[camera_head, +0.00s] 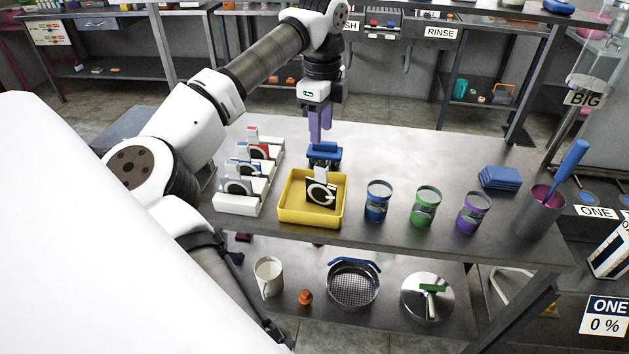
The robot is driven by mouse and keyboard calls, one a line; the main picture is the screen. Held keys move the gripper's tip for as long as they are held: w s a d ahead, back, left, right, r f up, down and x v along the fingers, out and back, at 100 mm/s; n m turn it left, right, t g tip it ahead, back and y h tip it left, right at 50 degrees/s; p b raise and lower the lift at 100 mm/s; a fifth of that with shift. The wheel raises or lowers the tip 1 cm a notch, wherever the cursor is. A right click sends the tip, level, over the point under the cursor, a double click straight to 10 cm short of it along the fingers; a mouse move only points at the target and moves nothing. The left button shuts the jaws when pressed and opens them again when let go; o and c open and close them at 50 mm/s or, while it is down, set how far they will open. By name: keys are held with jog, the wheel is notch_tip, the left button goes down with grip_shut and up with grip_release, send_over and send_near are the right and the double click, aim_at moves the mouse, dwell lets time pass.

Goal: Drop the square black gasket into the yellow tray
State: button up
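A square black gasket plate (318,199) with a white ring mark and a white tab on top stands tilted inside the yellow tray (299,218). The tray sits on the metal table, left of the cans. My gripper (320,140), with purple fingers, points down above and behind the tray, apart from the plate. Its fingers are seen close together, and I cannot tell how wide the gap is. Nothing clear shows between them. A white rack (236,206) left of the tray holds similar upright pieces with white, blue and red tabs.
A blue-topped object (324,152) stands just below my gripper, behind the tray. Blue (377,202), green (425,207) and purple (473,212) cans stand to the right. Blue pads (500,178) and a metal pot (540,214) with a blue-handled tool are farther right. The table's back middle is clear.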

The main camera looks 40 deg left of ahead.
notch_tip(320, 180, up, 7)
jog(key=shift+f, duration=0.2)
dwell(0.4)
